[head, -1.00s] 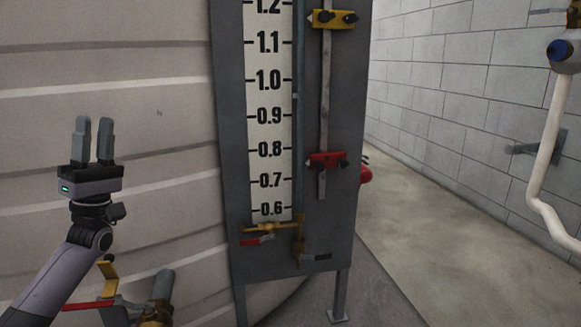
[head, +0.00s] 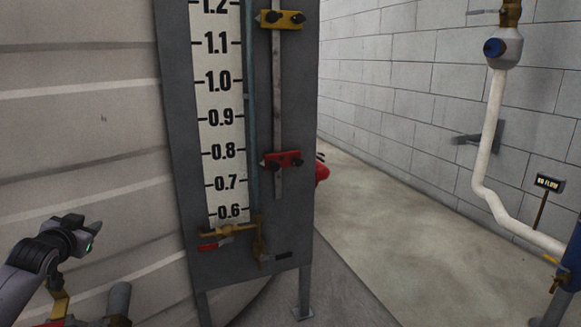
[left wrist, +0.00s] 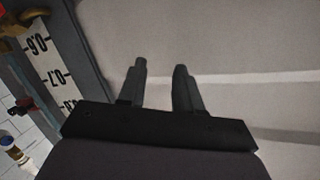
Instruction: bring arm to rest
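My left arm comes in at the lower left of the head view, with its gripper (head: 82,228) low and tilted in front of the pale ribbed tank wall. The fingers are largely foreshortened there. In the left wrist view the two dark fingers of the left gripper (left wrist: 160,68) stand apart with nothing between them, so it is open and empty. They face the pale wall. My right gripper is in neither view.
A grey level-gauge board (head: 284,225) with a numbered scale (head: 221,118) stands right of my left arm. Brass pipework and a valve (head: 57,302) sit below the arm. A white pipe (head: 490,140) runs along the block wall. The concrete floor (head: 390,215) between is clear.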

